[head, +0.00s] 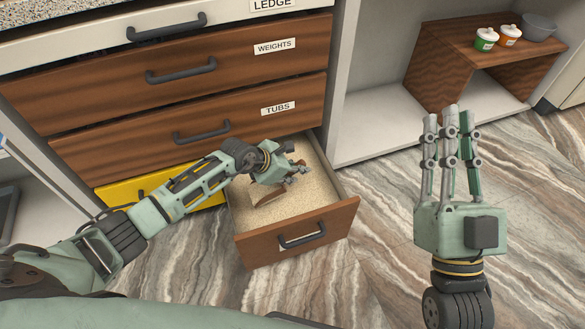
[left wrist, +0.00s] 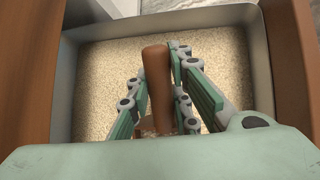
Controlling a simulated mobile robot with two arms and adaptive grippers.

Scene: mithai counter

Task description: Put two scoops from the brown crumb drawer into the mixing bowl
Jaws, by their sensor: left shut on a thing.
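The open drawer (head: 345,207) has a brown wooden front and a dark handle, and holds pale beige crumbs (head: 310,186). The crumbs also show in the left wrist view (left wrist: 105,80). My left gripper (head: 290,172) is inside the drawer, over the crumbs. Its fingers are shut around a brown wooden scoop handle (left wrist: 155,75); part of the brown scoop (head: 272,197) shows below the gripper in the head view. The scoop's bowl is mostly hidden. A grey bowl (head: 540,27) stands on the wooden shelf at upper right. My right gripper (head: 450,115) is open and empty, fingers up.
Closed drawers labelled WEIGHTS (head: 274,46) and TUBS (head: 278,108) are above the open drawer. A yellow drawer front (head: 140,187) is left of it. The marbled floor is clear.

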